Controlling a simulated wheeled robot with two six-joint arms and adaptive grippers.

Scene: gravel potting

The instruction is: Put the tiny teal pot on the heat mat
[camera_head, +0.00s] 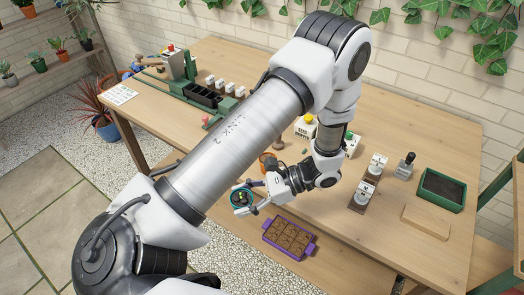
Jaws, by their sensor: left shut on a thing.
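The tiny teal pot (236,203) has a teal rim and dark contents. It is in the head view, left of the middle, above or at the table's front edge. My left gripper (248,199) is shut on it, with the fingers at its right side. The gap between pot and table cannot be judged. I cannot make out a heat mat for certain; my left arm covers much of the middle of the table. My right gripper is not in view.
A purple tray (290,238) with brown cells lies just below the gripper. An orange-brown pot (267,161) stands behind it. A green machine (183,72) stands at the back left.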

